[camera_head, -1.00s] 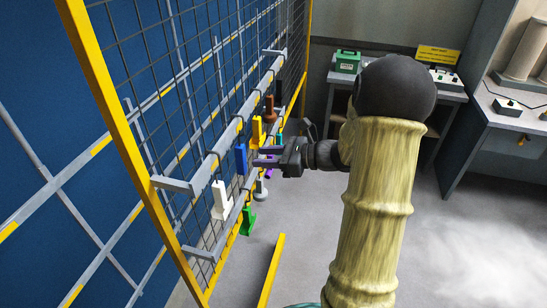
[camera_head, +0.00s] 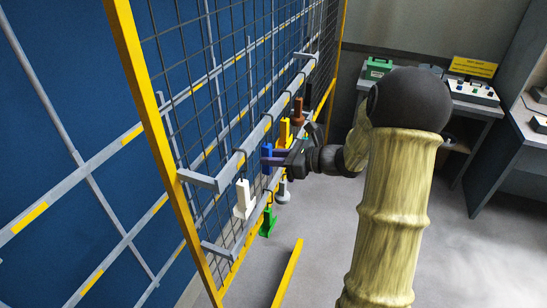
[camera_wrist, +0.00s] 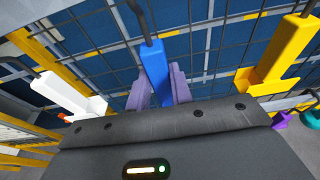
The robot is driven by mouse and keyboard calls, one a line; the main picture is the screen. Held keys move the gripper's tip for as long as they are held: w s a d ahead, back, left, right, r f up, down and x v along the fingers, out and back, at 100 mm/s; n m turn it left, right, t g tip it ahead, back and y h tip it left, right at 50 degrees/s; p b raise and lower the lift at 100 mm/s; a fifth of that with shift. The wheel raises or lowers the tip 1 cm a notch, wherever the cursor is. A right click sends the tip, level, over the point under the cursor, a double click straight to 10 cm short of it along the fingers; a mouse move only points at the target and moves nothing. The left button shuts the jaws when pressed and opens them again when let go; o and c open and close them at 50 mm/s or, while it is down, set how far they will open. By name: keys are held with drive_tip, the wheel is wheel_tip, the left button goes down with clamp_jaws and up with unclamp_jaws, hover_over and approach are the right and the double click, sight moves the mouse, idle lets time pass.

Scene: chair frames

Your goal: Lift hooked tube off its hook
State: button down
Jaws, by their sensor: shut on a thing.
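A blue tube (camera_head: 266,157) hangs from a dark hook (camera_wrist: 143,22) on the grey rail of the mesh frame. It also shows in the wrist view (camera_wrist: 154,65), roughly upright in the picture, with the hook's rod meeting its top. My gripper (camera_head: 274,159) is at the blue tube, with its purple fingers on both sides of it in the wrist view (camera_wrist: 158,88). The gripper is shut on the blue tube. The tube's lower end is hidden behind the gripper body, and I cannot tell whether it has risen on the hook.
A white piece (camera_head: 243,198) hangs to the left and a yellow piece (camera_wrist: 285,55) to the right. A brown piece (camera_head: 298,110) hangs farther along. A green piece (camera_head: 267,222) is lower down. A yellow floor bar (camera_head: 287,272) lies in front. Benches stand behind at right.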

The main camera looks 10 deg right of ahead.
drive_tip(key=shift+r+p, duration=0.65)
drive_tip(key=shift+r, duration=0.45)
drive_tip(key=shift+s+d, duration=0.1)
drive_tip(key=shift+d, duration=0.05)
idle(0.7)
drive_tip(key=shift+s+d, duration=0.2)
drive_tip(key=shift+d, duration=0.1)
drive_tip(key=shift+s+d, duration=0.2)
drive_tip(key=shift+d, duration=0.05)
drive_tip(key=shift+s+d, duration=0.2)
drive_tip(key=shift+d, duration=0.1)
drive_tip(key=shift+s+d, duration=0.15)
